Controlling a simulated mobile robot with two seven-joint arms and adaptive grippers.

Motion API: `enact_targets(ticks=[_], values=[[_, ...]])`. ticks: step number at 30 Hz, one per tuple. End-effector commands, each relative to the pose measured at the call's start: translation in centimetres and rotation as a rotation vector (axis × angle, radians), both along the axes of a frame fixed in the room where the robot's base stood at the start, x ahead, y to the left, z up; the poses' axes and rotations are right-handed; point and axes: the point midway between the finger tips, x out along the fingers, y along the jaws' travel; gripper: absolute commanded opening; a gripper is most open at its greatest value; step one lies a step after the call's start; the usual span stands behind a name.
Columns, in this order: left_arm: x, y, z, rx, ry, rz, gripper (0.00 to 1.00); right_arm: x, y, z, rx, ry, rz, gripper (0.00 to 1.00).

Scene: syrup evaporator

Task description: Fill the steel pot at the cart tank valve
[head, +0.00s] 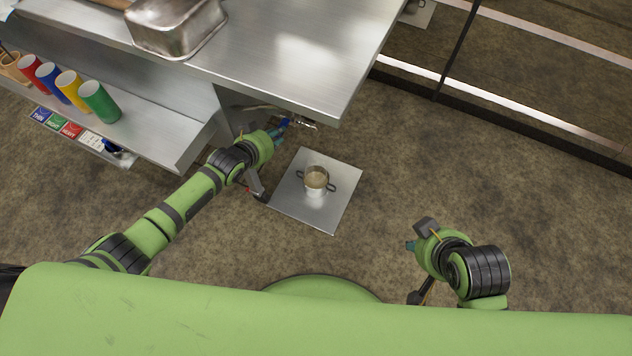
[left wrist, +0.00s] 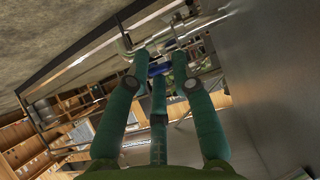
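The steel pot (head: 316,188) stands upright on a square metal plate (head: 289,200) on the floor, its two dark handles out to the sides. Pale brown liquid shows inside it. The tank valve (head: 304,124) sticks out under the edge of the steel cart, up and slightly left of the pot, with a blue handle (head: 284,122). My left gripper (head: 277,133) is at this handle. In the left wrist view the blue handle (left wrist: 160,69) lies between the teal fingers, which stand apart; contact is unclear. My right gripper (head: 411,246) is right of the plate, mostly hidden, away from the pot.
The steel cart top (head: 290,50) overhangs the valve and carries a steel pan (head: 175,25). A lower shelf (head: 150,135) at the left holds red, blue, yellow and green cups (head: 100,102). Brown floor (head: 400,170) is clear right of the plate.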

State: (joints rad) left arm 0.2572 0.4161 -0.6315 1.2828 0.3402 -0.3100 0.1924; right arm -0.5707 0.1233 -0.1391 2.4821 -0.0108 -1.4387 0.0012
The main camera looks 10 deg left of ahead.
Motion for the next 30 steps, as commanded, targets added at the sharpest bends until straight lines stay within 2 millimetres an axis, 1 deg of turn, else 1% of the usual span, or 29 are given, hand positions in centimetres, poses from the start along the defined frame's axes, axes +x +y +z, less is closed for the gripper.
enact_targets(ticks=[1,2,3,11,13,17,30], values=[[-0.4,0.5,-0.7,0.013,0.018,0.006,0.41,0.0,0.0,0.0,0.000,0.000,0.000,0.00],[-0.4,0.5,-0.7,0.012,0.017,0.006,0.53,0.0,0.0,0.0,0.000,0.000,0.000,0.00],[-0.3,0.5,-0.7,0.011,0.016,0.007,0.56,0.0,0.0,0.0,0.000,0.000,0.000,0.00],[-0.1,0.3,-0.3,0.006,0.007,0.006,0.56,0.0,0.0,0.0,0.000,0.000,0.000,0.00],[-0.3,0.4,0.0,0.005,0.007,0.005,0.56,0.0,0.0,0.4,0.000,0.000,0.000,0.00],[-1.3,0.7,1.4,0.004,0.007,0.005,0.56,0.0,0.0,2.6,0.000,0.000,0.000,0.00],[-6.0,2.5,4.8,0.004,0.006,0.004,0.56,0.0,0.0,9.1,0.000,0.000,0.000,0.00]])
